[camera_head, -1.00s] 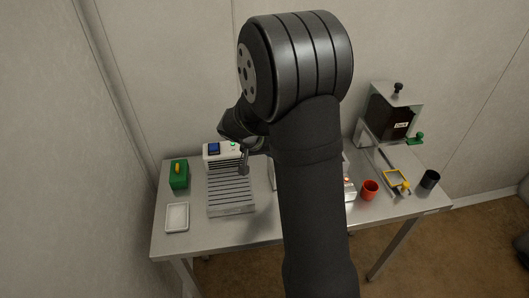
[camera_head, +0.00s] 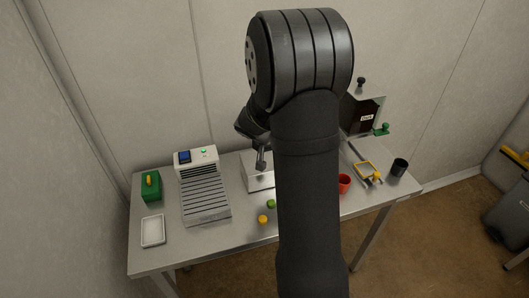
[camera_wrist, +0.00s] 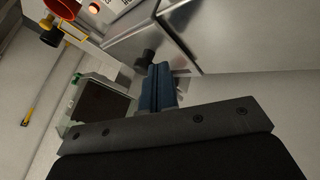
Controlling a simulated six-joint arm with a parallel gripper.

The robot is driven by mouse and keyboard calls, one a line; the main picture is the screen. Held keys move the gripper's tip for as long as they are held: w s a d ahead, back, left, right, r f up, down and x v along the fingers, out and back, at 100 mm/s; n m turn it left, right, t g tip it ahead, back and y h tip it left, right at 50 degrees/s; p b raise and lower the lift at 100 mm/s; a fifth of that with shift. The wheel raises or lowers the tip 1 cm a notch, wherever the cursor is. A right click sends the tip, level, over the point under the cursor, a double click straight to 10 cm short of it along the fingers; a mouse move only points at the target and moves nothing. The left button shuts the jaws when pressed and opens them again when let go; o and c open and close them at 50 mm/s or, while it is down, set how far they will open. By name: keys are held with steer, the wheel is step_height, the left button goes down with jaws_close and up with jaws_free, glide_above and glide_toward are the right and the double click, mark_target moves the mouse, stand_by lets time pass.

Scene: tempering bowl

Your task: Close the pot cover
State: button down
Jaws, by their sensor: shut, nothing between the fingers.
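A shiny steel box-like unit (camera_head: 257,178) stands on the table behind my arm; most of it is hidden in the head view. In the wrist view, large steel faces (camera_wrist: 205,35) fill the top right, with a black knob (camera_wrist: 146,57) just past my fingers. I cannot tell whether this knob belongs to the pot cover, nor how far open the cover is. My gripper (camera_head: 261,164) is above the steel unit in the head view, small and partly hidden. In the wrist view my gripper (camera_wrist: 161,85) is shut and empty, with its fingers close to the knob.
At left are a ribbed grey machine (camera_head: 207,203), a green box (camera_head: 151,187) and a white tray (camera_head: 153,231). A green piece (camera_head: 271,204) and yellow piece (camera_head: 263,219) lie in front. At right are a red cup (camera_head: 345,184), black cup (camera_head: 399,167) and dispenser (camera_head: 361,116).

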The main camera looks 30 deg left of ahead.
steer(key=shift+w+d, duration=0.5)
steer(key=shift+d, duration=0.05)
steer(key=shift+s+a, duration=0.15)
steer(key=shift+a, duration=0.15)
steer(key=s+a, duration=0.1)
steer(key=a, duration=0.2)
steer(key=shift+s, duration=0.35)
steer(key=v, duration=1)
steer(key=shift+a, duration=0.1)
